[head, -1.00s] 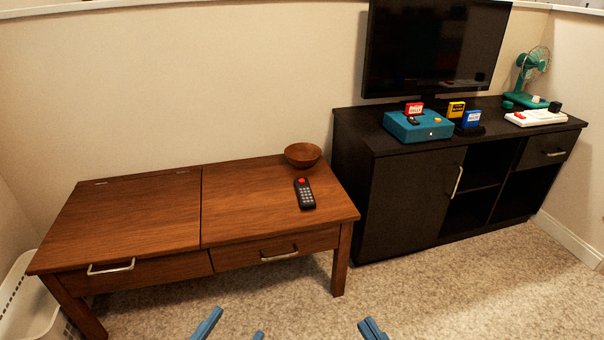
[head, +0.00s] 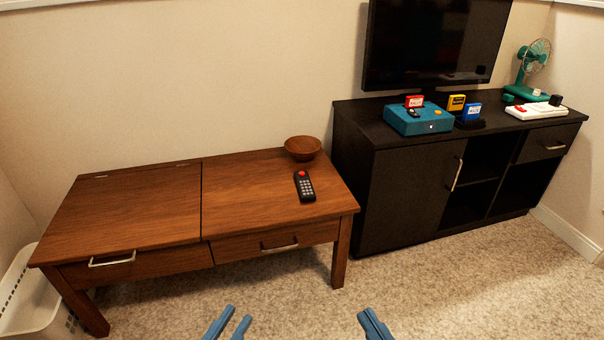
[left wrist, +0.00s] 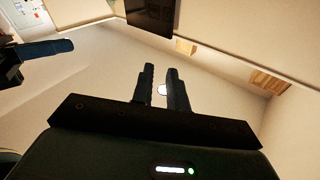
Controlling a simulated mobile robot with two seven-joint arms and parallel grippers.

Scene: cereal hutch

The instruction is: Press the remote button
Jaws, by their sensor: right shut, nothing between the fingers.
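The black remote (head: 306,189) lies on the right half of the brown wooden table, in the head view. Its red button (head: 302,174) is at the far end and nothing covers it. My left gripper (head: 231,318) is at the bottom of the head view, in front of the table and well apart from the remote. Its fingers are partly open with a narrow empty gap, which also shows in the left wrist view (left wrist: 160,75). My right gripper (head: 370,318) is at the bottom, right of the left one, shut and empty.
A wooden bowl (head: 302,147) stands behind the remote on the table (head: 140,213). To the right, a black cabinet (head: 405,190) bears a television (head: 435,45), a teal box (head: 420,123) and a fan (head: 535,60). A white basket (head: 30,300) is at the lower left.

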